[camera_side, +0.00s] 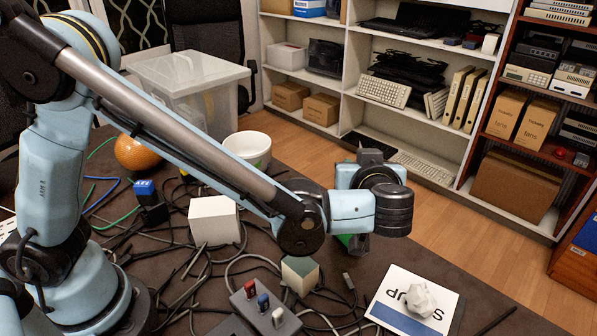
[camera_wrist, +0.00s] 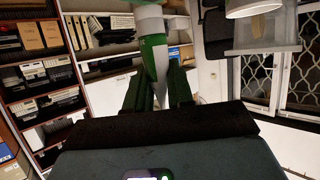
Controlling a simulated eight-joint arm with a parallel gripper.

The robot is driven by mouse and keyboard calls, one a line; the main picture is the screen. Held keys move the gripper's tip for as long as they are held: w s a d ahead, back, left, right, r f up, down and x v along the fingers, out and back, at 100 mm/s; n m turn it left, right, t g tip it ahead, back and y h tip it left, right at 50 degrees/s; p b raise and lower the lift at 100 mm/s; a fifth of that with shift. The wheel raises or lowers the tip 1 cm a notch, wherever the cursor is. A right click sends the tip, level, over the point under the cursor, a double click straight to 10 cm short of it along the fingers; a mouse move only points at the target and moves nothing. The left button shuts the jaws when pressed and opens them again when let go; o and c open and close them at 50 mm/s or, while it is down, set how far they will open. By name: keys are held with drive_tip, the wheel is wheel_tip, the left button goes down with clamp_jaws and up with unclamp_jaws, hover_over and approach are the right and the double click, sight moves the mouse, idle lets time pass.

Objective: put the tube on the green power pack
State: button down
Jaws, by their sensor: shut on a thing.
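My gripper (camera_wrist: 158,84) is shut on a green and pale grey piece, the tube (camera_wrist: 154,52), which stands out past the dark fingers in the wrist view. In the side view my gripper is mostly hidden behind my wrist, and a bit of the green tube (camera_side: 345,240) shows below it, above the table. A small block with a green top and pale sides (camera_side: 300,275) stands on the table, lower and to the left of my gripper; it looks like the green power pack. My gripper is apart from it.
Loose dark cables cover much of the table. A switch box (camera_side: 265,308) with coloured plugs stands in front of the block. A white box (camera_side: 213,220), a white tub (camera_side: 247,150) and an orange ball (camera_side: 138,154) stand left. A sheet (camera_side: 400,305) with crumpled paper lies right.

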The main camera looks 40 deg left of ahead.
drive_tip(key=shift+f, duration=0.4)
drive_tip(key=shift+f, duration=0.1)
drive_tip(key=c, duration=1)
unclamp_jaws()
drive_tip(key=shift+s+d, duration=0.1)
drive_tip(key=shift+d, duration=0.05)
drive_tip(key=v, duration=1.2)
drive_tip(key=a+f+m+g+h, duration=0.2)
drive_tip(key=a+m+g+h, duration=0.25)
drive_tip(key=a, duration=0.95)
drive_tip(key=s+a+f+m+h, duration=0.1)
drive_tip(key=s+a, duration=0.1)
drive_tip(key=a, duration=0.1)
drive_tip(key=s+a+f+m+t+h, duration=0.1)
drive_tip(key=s+a+m+h, duration=0.1)
drive_tip(key=a, duration=0.1)
drive_tip(key=s+a+m+t+h, duration=0.1)
drive_tip(key=s+a+h, duration=0.1)
drive_tip(key=a, duration=0.1)
drive_tip(key=shift+f+m, duration=0.25)
drive_tip(key=shift+f, duration=0.15)
